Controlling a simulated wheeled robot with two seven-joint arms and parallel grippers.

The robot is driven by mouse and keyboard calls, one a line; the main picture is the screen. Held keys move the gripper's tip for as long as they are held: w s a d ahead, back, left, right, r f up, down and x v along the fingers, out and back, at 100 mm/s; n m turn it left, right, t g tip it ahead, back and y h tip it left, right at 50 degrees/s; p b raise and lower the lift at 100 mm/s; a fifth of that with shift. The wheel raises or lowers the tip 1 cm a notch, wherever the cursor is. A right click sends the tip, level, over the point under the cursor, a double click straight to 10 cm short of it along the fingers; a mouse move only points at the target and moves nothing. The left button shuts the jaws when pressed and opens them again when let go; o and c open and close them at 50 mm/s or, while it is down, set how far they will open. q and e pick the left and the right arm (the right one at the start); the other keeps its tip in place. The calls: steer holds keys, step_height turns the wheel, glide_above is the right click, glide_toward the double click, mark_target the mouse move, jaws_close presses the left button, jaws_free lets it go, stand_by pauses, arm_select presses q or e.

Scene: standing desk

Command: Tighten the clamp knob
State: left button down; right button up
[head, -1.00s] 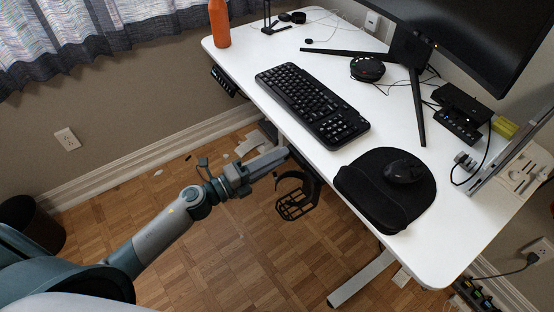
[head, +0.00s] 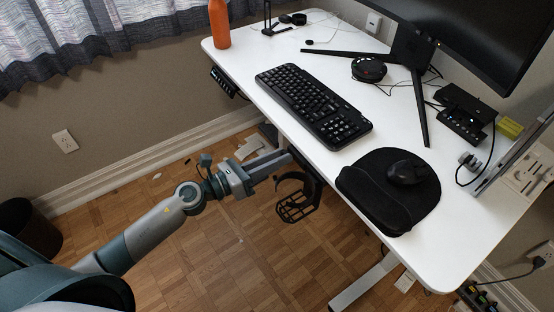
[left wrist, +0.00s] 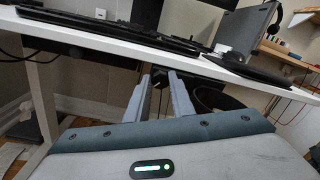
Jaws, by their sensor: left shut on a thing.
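A black clamp-on holder (head: 297,205) with a ring and a lattice basket hangs below the front edge of the white desk (head: 270,105). My left gripper (head: 288,158) reaches in under that edge, just above and behind the holder's ring. In the left wrist view its two grey fingers (left wrist: 162,88) point forward under the desktop, with a small dark part (left wrist: 160,82) between their tips, likely the clamp knob. The holder's dark ring (left wrist: 214,100) shows just right of the fingers. The left gripper is shut on the knob, which the desk and fingers mostly hide in the head view. My right gripper is out of view.
On the desk are a keyboard (head: 313,105), a mouse (head: 407,171) on a black pad (head: 372,205), an orange bottle (head: 219,25) and a monitor (head: 470,35). A desk leg foot (head: 362,284) stands on the wooden floor. Floor left of the holder is mostly clear.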

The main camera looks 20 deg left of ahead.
arm_select(q)
steer(key=shift+m, duration=3.2)
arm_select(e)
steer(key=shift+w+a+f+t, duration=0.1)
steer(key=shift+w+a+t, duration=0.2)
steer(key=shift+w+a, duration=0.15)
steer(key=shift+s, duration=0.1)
arm_select(q)
steer(key=c, duration=1.8)
jaws_free()
steer(key=shift+s+b, duration=0.1)
steer(key=shift+b, duration=0.2)
